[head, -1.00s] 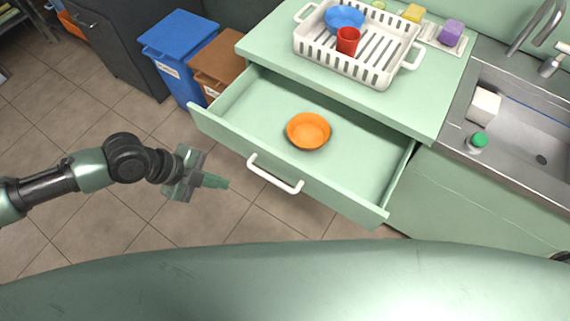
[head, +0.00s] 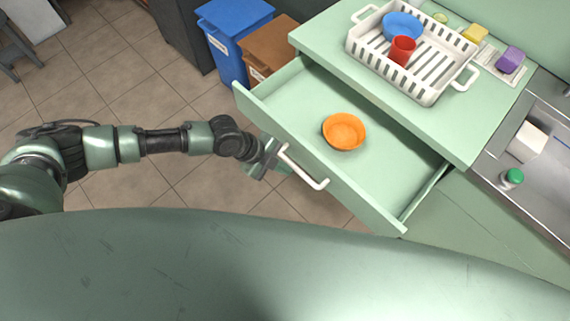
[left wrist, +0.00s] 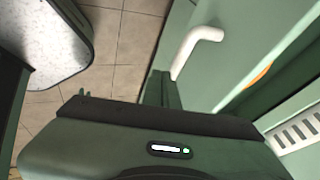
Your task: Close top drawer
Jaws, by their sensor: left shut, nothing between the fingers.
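The green top drawer (head: 290,93) is pulled well out of the counter in the head view. An orange bowl (head: 344,131) lies inside it. Its white bar handle (head: 303,168) is on the drawer front, and the handle (left wrist: 196,46) also shows in the left wrist view. My left gripper (head: 281,163) is at the left end of the handle, close to the drawer front. Its fingers (left wrist: 162,88) are shut with nothing between them. I cannot tell whether they touch the drawer front. My right gripper is not in view.
A white dish rack (head: 430,92) with a blue bowl and red cup stands on the counter above. A sink (head: 545,165) is at the right. Blue (head: 234,42) and brown (head: 262,52) bins stand left of the drawer. Open tiled floor lies at the left.

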